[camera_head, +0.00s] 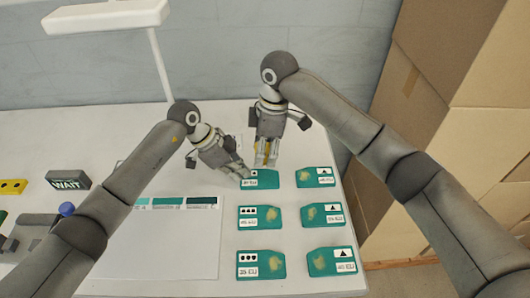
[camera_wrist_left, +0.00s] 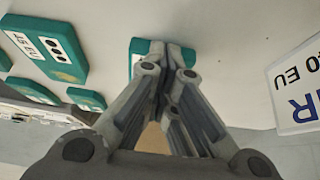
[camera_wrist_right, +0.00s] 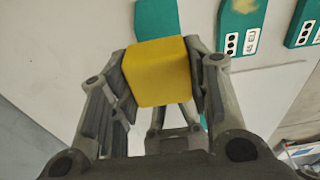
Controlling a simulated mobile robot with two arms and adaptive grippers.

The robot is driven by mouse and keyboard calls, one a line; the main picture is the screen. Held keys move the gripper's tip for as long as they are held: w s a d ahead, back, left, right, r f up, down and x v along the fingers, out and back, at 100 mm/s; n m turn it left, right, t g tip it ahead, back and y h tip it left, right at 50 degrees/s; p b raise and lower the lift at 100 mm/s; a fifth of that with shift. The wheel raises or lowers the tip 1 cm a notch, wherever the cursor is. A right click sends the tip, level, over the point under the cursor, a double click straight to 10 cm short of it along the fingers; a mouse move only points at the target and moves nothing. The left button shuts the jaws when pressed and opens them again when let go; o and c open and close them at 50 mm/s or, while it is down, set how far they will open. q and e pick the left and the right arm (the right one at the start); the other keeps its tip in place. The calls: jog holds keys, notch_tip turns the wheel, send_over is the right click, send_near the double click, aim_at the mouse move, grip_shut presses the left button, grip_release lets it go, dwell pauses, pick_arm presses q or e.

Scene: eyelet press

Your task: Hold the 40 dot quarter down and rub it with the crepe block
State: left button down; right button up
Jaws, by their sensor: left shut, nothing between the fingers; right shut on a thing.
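The 40 dot quarter (camera_head: 268,181) is a teal piece with a white label, at the back left of the group of teal pieces. My left gripper (camera_head: 245,174) is shut and empty, its tips at the quarter's left end; I cannot tell if they press on it. In the left wrist view the tips (camera_wrist_left: 166,46) cover part of the teal quarter (camera_wrist_left: 136,58). My right gripper (camera_head: 266,160) is shut on the yellow crepe block (camera_wrist_right: 157,72), at the quarter's back edge. In the right wrist view a teal piece (camera_wrist_right: 157,18) shows behind the block; contact between them is unclear.
A white sheet with teal swatches (camera_head: 170,240) lies left. Cardboard boxes (camera_head: 455,120) stand right.

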dwell(0.4)
